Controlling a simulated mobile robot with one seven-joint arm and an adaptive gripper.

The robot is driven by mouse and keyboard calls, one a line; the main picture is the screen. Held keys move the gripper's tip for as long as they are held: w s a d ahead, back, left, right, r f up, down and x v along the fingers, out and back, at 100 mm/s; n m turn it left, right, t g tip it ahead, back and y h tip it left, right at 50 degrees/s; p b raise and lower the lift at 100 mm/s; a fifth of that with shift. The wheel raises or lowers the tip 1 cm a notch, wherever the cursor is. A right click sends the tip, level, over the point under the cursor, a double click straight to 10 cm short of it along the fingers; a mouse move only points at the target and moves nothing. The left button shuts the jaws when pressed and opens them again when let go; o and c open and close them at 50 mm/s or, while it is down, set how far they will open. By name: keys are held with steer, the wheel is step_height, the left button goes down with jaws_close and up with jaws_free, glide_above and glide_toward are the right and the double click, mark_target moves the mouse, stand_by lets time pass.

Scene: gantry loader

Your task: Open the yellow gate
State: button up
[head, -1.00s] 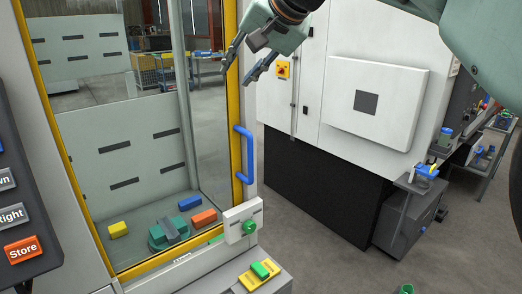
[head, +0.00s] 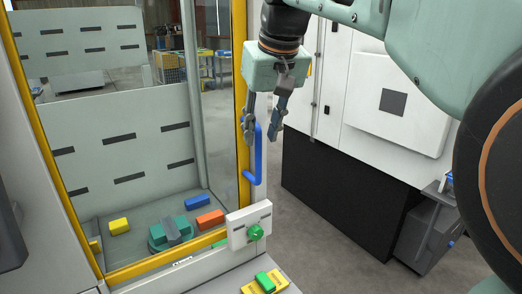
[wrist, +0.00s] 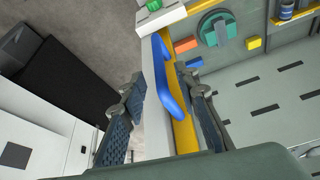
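The yellow gate (head: 241,95) is a yellow-framed clear panel at the left of the head view, and it looks closed. Its blue handle (head: 258,155) is an upright bar on the right side of the frame. My gripper (head: 262,138) is open and points down at the upper part of the handle. In the wrist view the blue handle (wrist: 172,80) runs between the two spread fingers of my gripper (wrist: 158,95). Part of the handle is hidden behind a finger in the head view. I cannot tell whether a finger touches it.
Behind the gate lie a yellow block (head: 119,226), a blue block (head: 197,202), an orange block (head: 210,219) and a green fixture (head: 168,236). A white box with a green knob (head: 256,232) sits below the handle. A white machine (head: 385,105) stands at the right, with grey floor between.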

mark_target(259, 142)
steer(key=x, duration=0.5)
steer(key=shift+w+f, duration=0.1)
steer(key=shift+w, duration=0.05)
jaws_close()
